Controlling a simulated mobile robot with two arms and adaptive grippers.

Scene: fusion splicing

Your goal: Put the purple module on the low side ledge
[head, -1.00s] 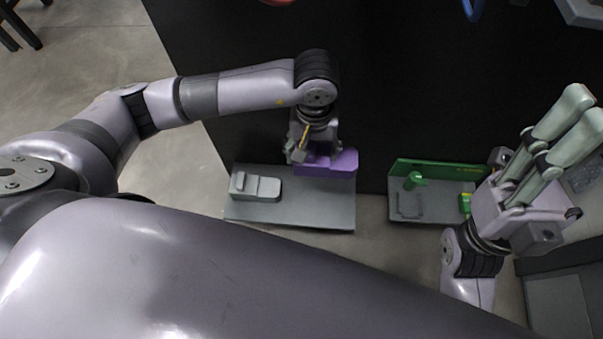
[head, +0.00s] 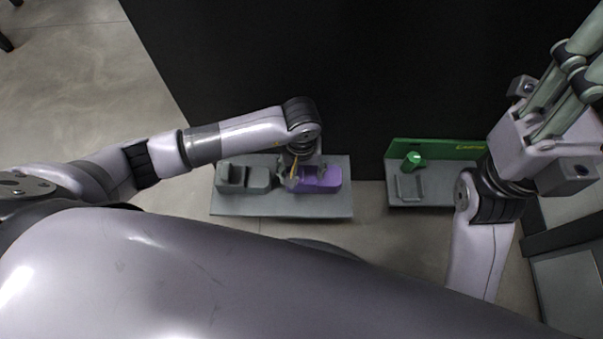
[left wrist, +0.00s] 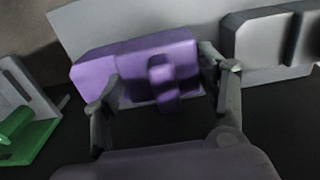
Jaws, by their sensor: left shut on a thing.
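The purple module (head: 320,180) is over the right part of the grey ledge (head: 281,206) in the head view. My left gripper (head: 293,178) is shut on it at its left end. In the left wrist view the purple module (left wrist: 135,68) lies between the two dark fingers of my left gripper (left wrist: 162,92), with the pale ledge surface behind it. I cannot tell whether its underside touches the ledge. My right gripper (head: 570,90) is raised at the right, away from the module; its fingertips run out of the picture.
A grey stepped block (head: 243,178) is on the left part of the ledge, close to the module. To the right is a grey tray (head: 432,192) with a green back panel (head: 430,148) and a green knob (head: 412,161). A dark surface (head: 330,60) lies beyond.

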